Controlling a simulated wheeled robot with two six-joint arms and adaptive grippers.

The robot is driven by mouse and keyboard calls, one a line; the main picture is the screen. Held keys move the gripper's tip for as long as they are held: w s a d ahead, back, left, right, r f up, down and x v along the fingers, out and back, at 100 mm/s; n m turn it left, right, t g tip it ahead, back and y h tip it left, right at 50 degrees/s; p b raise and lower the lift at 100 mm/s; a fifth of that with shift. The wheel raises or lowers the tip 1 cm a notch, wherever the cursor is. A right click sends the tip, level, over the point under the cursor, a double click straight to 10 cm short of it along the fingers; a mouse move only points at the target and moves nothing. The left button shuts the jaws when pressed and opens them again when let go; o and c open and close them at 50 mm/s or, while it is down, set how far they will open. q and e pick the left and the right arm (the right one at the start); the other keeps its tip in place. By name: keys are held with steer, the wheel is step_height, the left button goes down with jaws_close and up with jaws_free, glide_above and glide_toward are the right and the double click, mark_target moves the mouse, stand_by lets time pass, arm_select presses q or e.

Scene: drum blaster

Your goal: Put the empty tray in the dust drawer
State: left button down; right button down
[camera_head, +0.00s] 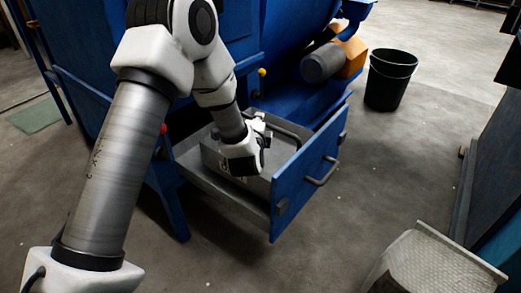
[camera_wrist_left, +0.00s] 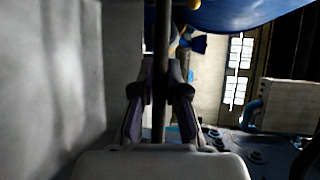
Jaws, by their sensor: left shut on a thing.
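The blue dust drawer (camera_head: 288,205) is pulled out of the blue machine, with its front panel and handle facing right. A grey metal tray (camera_head: 210,155) sits inside the drawer. My left gripper (camera_head: 262,128) is down at the tray, partly hidden by its own wrist. In the left wrist view, my left gripper (camera_wrist_left: 160,105) is shut on a dark bar (camera_wrist_left: 161,45) that runs between its fingers and looks like the tray's handle. The tray's inside is mostly hidden by my arm. My right gripper is not in view.
The blue machine (camera_head: 85,60) stands behind the drawer, with a grey motor (camera_head: 323,63) at its side. A black bin (camera_head: 390,80) stands at the back right. A light mesh-like container (camera_head: 435,265) is at the lower right. The floor right of the drawer is clear.

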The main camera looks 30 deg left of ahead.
arm_select(q)
step_height(320, 180, down, 5)
steer(key=b, duration=0.2)
steer(key=shift+f+b, duration=0.1)
steer(key=shift+b, duration=0.25)
steer(key=c, duration=1.6)
jaws_free()
steer(key=shift+f, duration=0.1)
steer(key=o, duration=0.4)
